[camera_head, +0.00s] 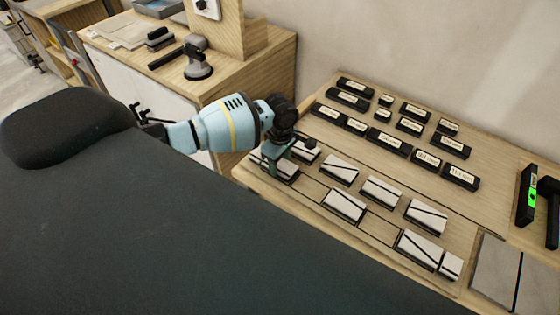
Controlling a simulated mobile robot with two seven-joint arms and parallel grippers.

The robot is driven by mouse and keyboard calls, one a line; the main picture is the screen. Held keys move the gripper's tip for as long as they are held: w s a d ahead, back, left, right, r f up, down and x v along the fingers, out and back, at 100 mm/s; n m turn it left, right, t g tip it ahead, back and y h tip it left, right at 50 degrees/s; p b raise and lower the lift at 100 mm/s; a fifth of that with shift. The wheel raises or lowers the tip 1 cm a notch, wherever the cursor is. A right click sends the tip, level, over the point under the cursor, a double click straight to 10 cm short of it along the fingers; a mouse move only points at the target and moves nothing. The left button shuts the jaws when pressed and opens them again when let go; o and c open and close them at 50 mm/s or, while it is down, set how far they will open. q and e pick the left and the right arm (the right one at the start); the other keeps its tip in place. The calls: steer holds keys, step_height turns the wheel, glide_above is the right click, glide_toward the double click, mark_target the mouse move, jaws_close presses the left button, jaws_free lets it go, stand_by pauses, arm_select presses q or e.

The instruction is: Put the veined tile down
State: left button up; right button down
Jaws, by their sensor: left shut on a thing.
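My left gripper (282,153) comes in from the left and points down at the left end of the wooden tile board (305,197). It is shut on a pale tile (285,171), low over the board or on it; I cannot tell if they touch. The fingers hide much of this tile, so its veins are not clear. Several white tiles with dark veins lie to its right, such as one tile (340,168), another tile (382,191) and a nearer tile (344,205). My right gripper is not in view.
Several black labelled blocks (390,141) stand in rows behind the tiles. A level with a green window (528,195) lies at the far right. Grey slabs (495,268) lie at the lower right. A suction-cup tool (198,68) stands on the cabinet behind.

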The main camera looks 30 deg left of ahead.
mark_target(280, 165)
arm_select(q)
steer(key=shift+f, duration=0.1)
steer(key=o, duration=1)
step_height(280, 165, up, 12)
stand_by(0.4)
